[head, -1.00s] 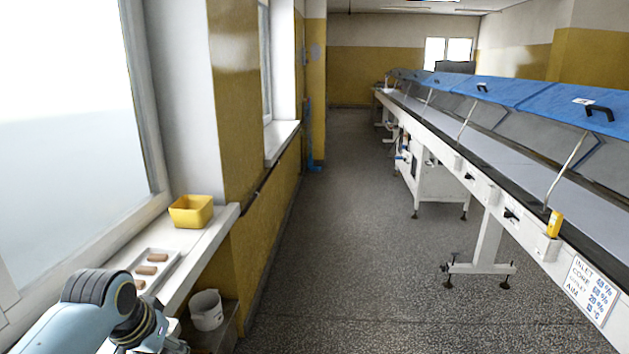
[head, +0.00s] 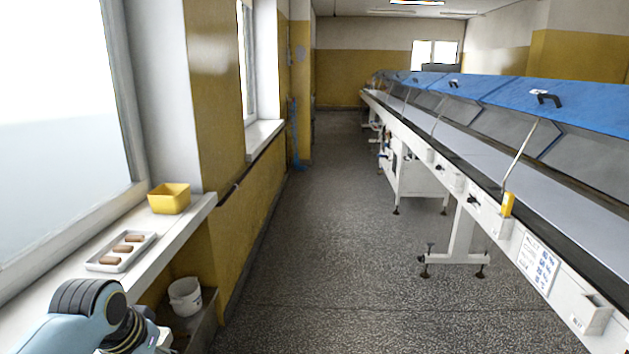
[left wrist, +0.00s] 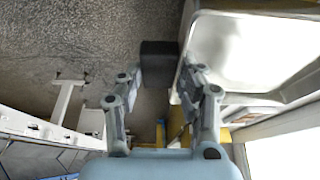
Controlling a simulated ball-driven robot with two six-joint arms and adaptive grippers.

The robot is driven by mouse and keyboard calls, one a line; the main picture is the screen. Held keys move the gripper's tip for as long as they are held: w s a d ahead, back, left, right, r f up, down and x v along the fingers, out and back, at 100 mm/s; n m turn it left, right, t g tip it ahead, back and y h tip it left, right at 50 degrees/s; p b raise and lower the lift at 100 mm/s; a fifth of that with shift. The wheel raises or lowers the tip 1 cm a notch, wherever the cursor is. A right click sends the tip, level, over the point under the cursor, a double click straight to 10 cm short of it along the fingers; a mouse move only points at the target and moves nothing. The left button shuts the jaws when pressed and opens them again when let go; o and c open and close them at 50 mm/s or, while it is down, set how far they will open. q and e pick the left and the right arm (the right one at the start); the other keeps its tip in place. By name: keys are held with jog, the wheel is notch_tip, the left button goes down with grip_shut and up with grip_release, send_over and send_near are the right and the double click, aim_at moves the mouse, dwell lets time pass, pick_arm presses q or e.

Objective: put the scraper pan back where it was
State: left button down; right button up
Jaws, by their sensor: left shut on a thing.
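In the left wrist view my left gripper (left wrist: 167,76) is shut on a dark block (left wrist: 158,60), which looks like the handle of the scraper pan. A large shiny metal pan (left wrist: 208,45) with raised walls is right beside the block, and I take it to be the scraper pan. The join between handle and pan is not clear. In the head view my left arm comes in at the bottom left. Its gripper is mostly below the frame there, and the pan does not show. My right gripper is in neither view.
The window sill (head: 192,216) holds a yellow bin (head: 169,198) and a white tray (head: 106,263) with 3 brown pieces. A white bucket (head: 185,297) stands on a low shelf below. The long enrober line (head: 468,200) with blue covers runs along the right. The floor between is clear.

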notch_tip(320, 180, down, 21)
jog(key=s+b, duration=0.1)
jog(key=b, duration=1.8)
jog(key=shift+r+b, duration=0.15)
jog(key=shift+b, duration=0.25)
